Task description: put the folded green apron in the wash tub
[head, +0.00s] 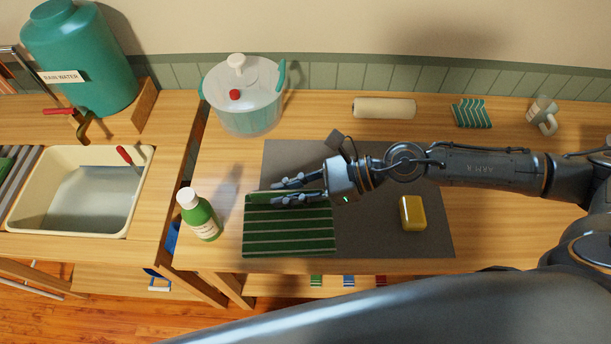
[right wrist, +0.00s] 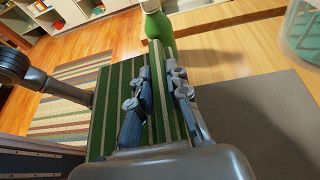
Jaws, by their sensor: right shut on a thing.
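The folded green apron (head: 290,232), dark green with pale stripes, is at the left front of the grey mat. My right gripper (head: 283,191) is shut on its far edge. In the right wrist view the apron (right wrist: 108,120) shows between and beside the fingers (right wrist: 158,105). I cannot tell whether its underside touches the mat. The wash tub (head: 22,222) is a cream basin with a greyish interior, on the left counter; it stands well to the left of the gripper. My left gripper is not in view.
A green bottle (head: 203,216) stands between the apron and the tub. A clear pot (head: 250,110) with a lid stands behind. A yellow block (head: 412,212) lies on the mat (head: 365,245). A teal rain-water container (head: 90,60) stands behind the tub. A gap separates the two counters.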

